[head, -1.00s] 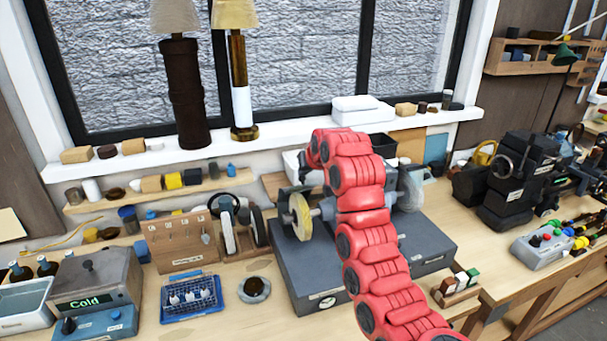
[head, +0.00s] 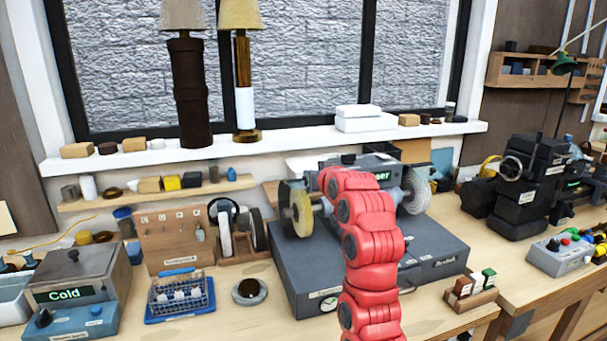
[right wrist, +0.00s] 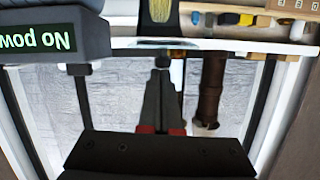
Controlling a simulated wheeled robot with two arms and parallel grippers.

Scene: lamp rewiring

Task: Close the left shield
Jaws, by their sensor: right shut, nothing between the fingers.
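The grinder (head: 357,162) stands on a dark grey base, with its display mostly behind my red right arm. Its left yellowish wheel (head: 300,208) has a grey guard (head: 284,196) at its left side. I cannot make out the left shield's position clearly in the head view. In the right wrist view, which is upside down, the yellowish wheel (right wrist: 157,16) shows at the top in a dark housing. A thin pale edge below it may be the shield. My right gripper (right wrist: 163,64) is shut and empty, its tips close to that edge. It is hidden in the head view. My left gripper is out of view.
Two lamps (head: 190,95) stand on the windowsill behind. A headphone stand (head: 240,240), blue basket (head: 180,297) and round dish (head: 250,291) are left of the base. A small block rack (head: 470,290) is at right. The grinder's display (right wrist: 40,42) reads "No pow…" in the wrist view.

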